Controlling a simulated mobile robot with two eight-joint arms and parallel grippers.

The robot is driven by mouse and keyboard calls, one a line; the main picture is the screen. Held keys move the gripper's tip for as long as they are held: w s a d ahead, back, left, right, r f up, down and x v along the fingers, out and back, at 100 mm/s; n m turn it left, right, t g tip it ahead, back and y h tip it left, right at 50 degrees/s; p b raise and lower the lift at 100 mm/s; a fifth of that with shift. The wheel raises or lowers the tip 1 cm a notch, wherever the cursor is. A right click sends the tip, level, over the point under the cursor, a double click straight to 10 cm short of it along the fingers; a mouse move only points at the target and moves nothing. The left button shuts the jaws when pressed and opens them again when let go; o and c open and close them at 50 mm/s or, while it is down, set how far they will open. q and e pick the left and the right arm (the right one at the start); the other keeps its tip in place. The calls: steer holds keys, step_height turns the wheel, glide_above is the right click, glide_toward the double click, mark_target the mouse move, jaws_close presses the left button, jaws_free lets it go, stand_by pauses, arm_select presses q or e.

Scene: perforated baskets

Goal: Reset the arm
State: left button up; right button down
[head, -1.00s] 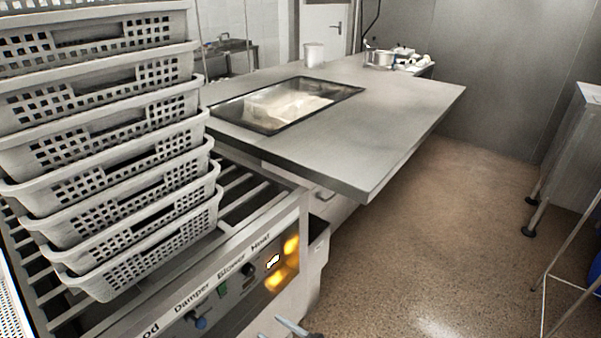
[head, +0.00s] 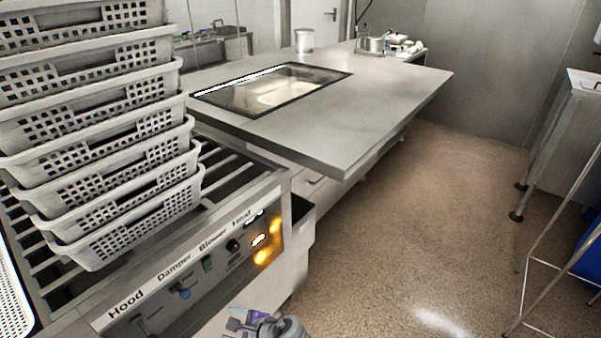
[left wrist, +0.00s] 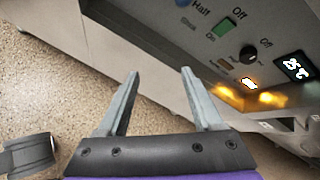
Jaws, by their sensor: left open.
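My left gripper (head: 250,318) is at the bottom edge of the head view, in front of the control panel, with its arm partly cut off. In the left wrist view the left gripper (left wrist: 158,75) has its two grey fingers spread wide with nothing between them. Past the fingers, that view shows the panel's face and the speckled floor. My right gripper is in neither current view.
Stacked white perforated baskets (head: 125,222) stand on a slatted unit at left. Its control panel (head: 215,262) has knobs and lit yellow lamps. A steel table (head: 340,125) with a glass-like inset is beyond. Brown floor (head: 410,230) is open at right; a metal stand (head: 570,130) edges it.

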arm_select(q)
steer(key=s+a+r+n+g+h, duration=0.1)
steer(key=s+r+n+h, duration=0.2)
steer(key=s+n+h, duration=1.1)
step_height(320, 180, up, 23)
steer(key=s+n+y+p, duration=0.2)
steer(key=y+p, duration=0.3)
steer(key=p, duration=1.4)
steer(key=shift+s+f+n+t+p, duration=0.15)
steer(key=shift+s+n+t+p, duration=0.25)
steer(key=shift+n, duration=0.5)
arm_select(e)
step_height(320, 180, up, 22)
steer(key=w+t, duration=0.1)
steer(key=shift+w+r, duration=0.2)
steer(key=shift+w, duration=0.15)
